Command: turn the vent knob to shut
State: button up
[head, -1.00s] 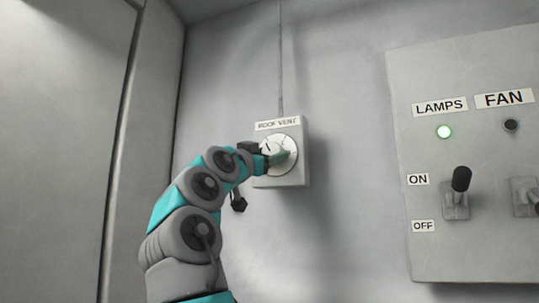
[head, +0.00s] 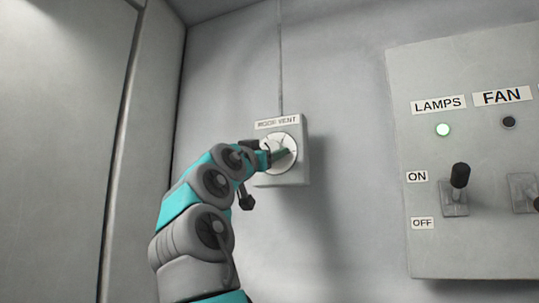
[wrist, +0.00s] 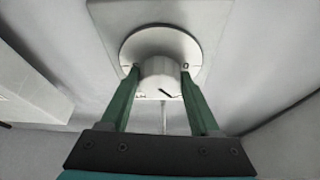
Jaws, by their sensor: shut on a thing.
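The vent knob (wrist: 159,72) is a pale round knob on a white dial plate (wrist: 128,48). A short dark line on the knob slants down to the right in the wrist view. My gripper (wrist: 160,78) has its two green fingers closed on opposite sides of the knob. In the head view my gripper (head: 275,156) is at the dial (head: 284,138), on a grey box (head: 299,172) labelled ROOF VENT, and largely hides the knob. Dial markings are partly covered and too small to read surely.
A grey switch panel (head: 440,252) is on the right, with a LAMPS lever (head: 459,177) tilted up toward ON and a lit green lamp (head: 443,130). The FAN lamp (head: 508,123) is dark. The wall between box and panel is clear.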

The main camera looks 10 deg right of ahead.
jog(key=shift+n+y, duration=0.3)
jog(key=shift+n, duration=0.4)
jog(key=shift+n+t+y+b, duration=0.4)
jog(key=shift+n+t+y, duration=0.25)
jog(key=shift+n, duration=0.75)
jog(key=n, duration=0.1)
jog(key=n+y+p, duration=0.1)
jog(key=n+t, duration=0.1)
jog(key=n, duration=0.1)
jog(key=shift+s+d+r+y, duration=0.2)
jog(key=shift+s+r+y, duration=0.05)
jog(key=shift+r+y, duration=0.1)
jog(key=n+y+p, duration=0.2)
jog(key=n+p, duration=0.2)
jog(key=n, duration=0.1)
jog(key=shift+y+p, duration=0.35)
jog(key=shift+y, duration=0.05)
jog(key=shift+f+n+y+p, duration=0.1)
jog(key=shift+n+y+p, duration=0.2)
jog(key=shift+n+p, duration=0.5)
jog(key=shift+f, duration=0.1)
jog(key=shift+w, duration=0.1)
jog(key=o, duration=1.4)
jog(key=shift+c, duration=0.2)
